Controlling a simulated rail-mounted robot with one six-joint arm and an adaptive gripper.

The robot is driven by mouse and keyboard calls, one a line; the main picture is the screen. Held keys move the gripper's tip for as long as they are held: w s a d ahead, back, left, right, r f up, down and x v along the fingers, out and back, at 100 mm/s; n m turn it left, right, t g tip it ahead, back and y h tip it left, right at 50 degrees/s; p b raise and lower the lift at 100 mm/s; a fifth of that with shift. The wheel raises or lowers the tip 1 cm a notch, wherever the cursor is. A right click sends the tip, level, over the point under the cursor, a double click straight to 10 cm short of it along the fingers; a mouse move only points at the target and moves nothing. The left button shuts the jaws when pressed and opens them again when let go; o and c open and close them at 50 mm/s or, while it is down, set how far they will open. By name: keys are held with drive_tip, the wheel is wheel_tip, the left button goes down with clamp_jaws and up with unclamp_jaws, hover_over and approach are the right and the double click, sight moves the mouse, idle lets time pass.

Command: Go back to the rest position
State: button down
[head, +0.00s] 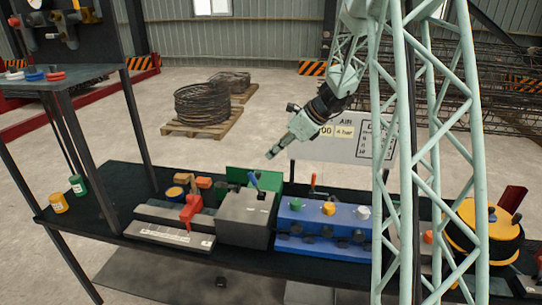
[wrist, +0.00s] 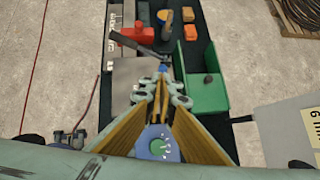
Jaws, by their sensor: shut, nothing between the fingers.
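My gripper (head: 272,153) is in the air above the bench, over the grey box and green bin in the head view. It points down and to the left. In the wrist view its fingers (wrist: 161,84) are together with nothing between them. The grey box (head: 246,219) stands below it, with a blue-handled tool (head: 254,181) sticking up from its top. The gripper touches none of these things.
The black bench (head: 113,176) also carries a red lever device (head: 190,212), a blue valve block (head: 326,228) and a yellow drum (head: 484,222). A shelf post (head: 136,130) stands at the left. A white sign (head: 345,140) stands behind the arm. Air above the bench's middle is clear.

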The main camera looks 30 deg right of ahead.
idle(0.5)
drive_tip(key=s+a+r+n+g+b, duration=0.1)
drive_tip(key=s+a+r+n+b, duration=0.2)
drive_tip(key=s+a+n, duration=0.3)
drive_tip(key=s+a+r+n+g+h+b, duration=0.1)
drive_tip(key=s+a+r+n+b, duration=0.15)
drive_tip(key=s+a, duration=0.6)
drive_tip(key=s+a+r+n+g+b, duration=0.1)
drive_tip(key=s+a+r+n+b, duration=0.1)
drive_tip(key=s+a+r+n, duration=0.45)
drive_tip(key=s+f+n+h+b, duration=0.1)
drive_tip(key=s+f+n+b, duration=0.2)
drive_tip(key=s, duration=0.7)
drive_tip(key=s+a+f+n+h+b, duration=0.1)
drive_tip(key=s+n, duration=0.4)
drive_tip(key=s, duration=0.6)
drive_tip(key=s+f+n+h+b, duration=0.2)
drive_tip(key=s+f+n+b, duration=0.2)
drive_tip(key=s, duration=0.7)
drive_tip(key=shift+s+a+f+n+t+b, duration=0.3)
drive_tip(key=shift+a+n+t+b, duration=0.15)
drive_tip(key=shift+b, duration=0.3)
drive_tip(key=shift+d, duration=0.1)
